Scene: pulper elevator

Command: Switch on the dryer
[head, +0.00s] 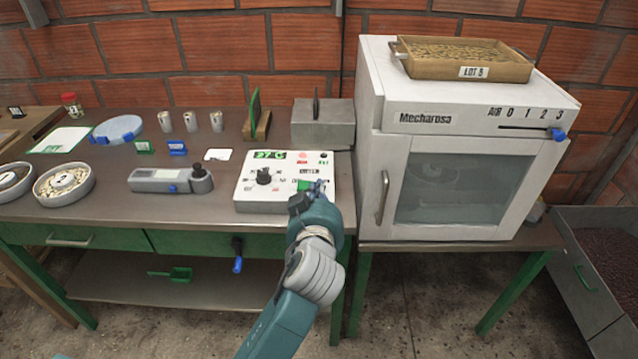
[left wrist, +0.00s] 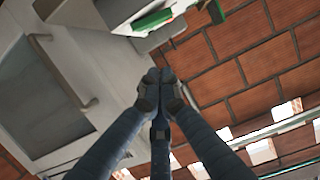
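The dryer (head: 455,185) is a white cabinet marked Mecharosa with a glass door, standing right of the workbench. Its slider with a blue knob (head: 557,134) is at the right end of the AIR 0 1 2 3 scale. A white control box (head: 262,195) on the bench has a green 27 C display, a black dial and a green switch (head: 304,185). My left gripper (head: 318,188) is at the box's right side, beside the green switch; contact cannot be told. In the left wrist view its fingertips (left wrist: 160,90) are together, with nothing visible between them. My right gripper is not in view.
A grey metal box (head: 322,125) stands behind the control box. A grey handheld meter (head: 165,180) and bowls (head: 64,183) lie to the left. A dark bin (head: 600,255) stands at lower right.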

